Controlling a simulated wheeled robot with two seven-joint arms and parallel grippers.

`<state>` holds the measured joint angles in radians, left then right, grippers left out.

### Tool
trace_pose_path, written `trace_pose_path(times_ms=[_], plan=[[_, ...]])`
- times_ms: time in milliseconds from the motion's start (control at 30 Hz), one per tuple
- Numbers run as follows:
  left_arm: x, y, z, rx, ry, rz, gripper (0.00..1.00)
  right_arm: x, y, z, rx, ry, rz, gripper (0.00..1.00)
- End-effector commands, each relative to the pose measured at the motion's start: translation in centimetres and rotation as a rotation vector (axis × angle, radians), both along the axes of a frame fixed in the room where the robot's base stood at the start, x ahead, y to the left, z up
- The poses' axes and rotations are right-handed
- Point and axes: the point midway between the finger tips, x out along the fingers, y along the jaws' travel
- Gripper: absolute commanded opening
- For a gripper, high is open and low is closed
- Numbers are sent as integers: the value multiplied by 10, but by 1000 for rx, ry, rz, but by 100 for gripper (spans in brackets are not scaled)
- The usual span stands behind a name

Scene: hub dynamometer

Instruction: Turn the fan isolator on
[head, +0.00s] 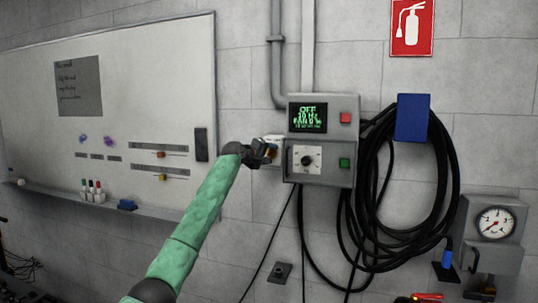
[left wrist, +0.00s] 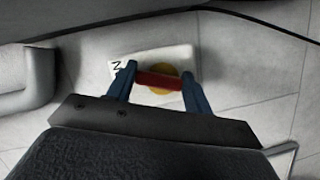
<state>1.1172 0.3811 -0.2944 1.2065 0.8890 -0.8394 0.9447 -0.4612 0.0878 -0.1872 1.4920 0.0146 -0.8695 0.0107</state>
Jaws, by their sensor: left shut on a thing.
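The fan isolator (head: 273,140) is a small pale box on the wall, at the left side of the grey control box, mostly hidden behind my gripper in the head view. In the left wrist view it shows as a white plate (left wrist: 189,57) with a yellow disc (left wrist: 160,70) and a red handle (left wrist: 158,80) lying across it. One dark letter shows at the plate's left. My left gripper (head: 268,151) is at the isolator, its two blue fingers (left wrist: 157,79) shut on the red handle from both ends. My right gripper is not in view.
The control box (head: 320,172) has a green display (head: 307,117) reading OFF, a dial (head: 307,160), a red button (head: 346,118) and a green button (head: 345,162). Coiled black cable (head: 445,180) hangs to its right. A whiteboard (head: 110,40) fills the left wall.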

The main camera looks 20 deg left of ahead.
Motion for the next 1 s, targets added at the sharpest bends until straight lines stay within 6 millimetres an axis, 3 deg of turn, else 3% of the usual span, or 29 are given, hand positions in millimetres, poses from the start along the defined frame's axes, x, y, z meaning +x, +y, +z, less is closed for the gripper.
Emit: trace_pose_path(times_ms=[300,500,733,1000], plan=[[0,-3,-4,246,-3,-3,28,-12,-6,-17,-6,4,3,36],[0,-4,-5,345,-7,-3,28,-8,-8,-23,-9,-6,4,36],[0,-4,-6,401,-7,-3,28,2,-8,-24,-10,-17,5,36],[0,-4,-7,413,-7,-3,28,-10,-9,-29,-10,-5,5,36]])
